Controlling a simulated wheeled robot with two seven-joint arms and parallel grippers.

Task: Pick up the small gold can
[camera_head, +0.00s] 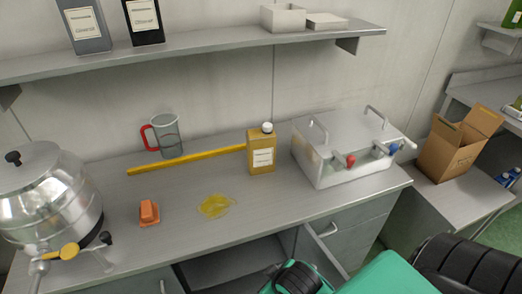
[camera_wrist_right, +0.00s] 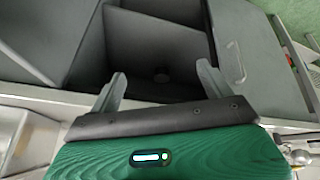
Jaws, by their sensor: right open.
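The small gold can (camera_head: 261,151) stands upright on the steel counter in the head view. It has a pale label on its front and a white cap. It stands to the left of a steel box with taps. My right gripper (camera_wrist_right: 161,85) is open and nothing shows between its fingers in the right wrist view. It faces the open cabinet (camera_wrist_right: 155,45) under the counter, and the gold can is not in that view. My left gripper is in neither view.
A yellow bar (camera_head: 186,159) ends close to the can's left side. A red-handled jug (camera_head: 166,136), an orange block (camera_head: 149,212) and a yellow oily puddle (camera_head: 215,206) are farther left. The steel box (camera_head: 340,160) stands at right. A shelf (camera_head: 200,44) runs above.

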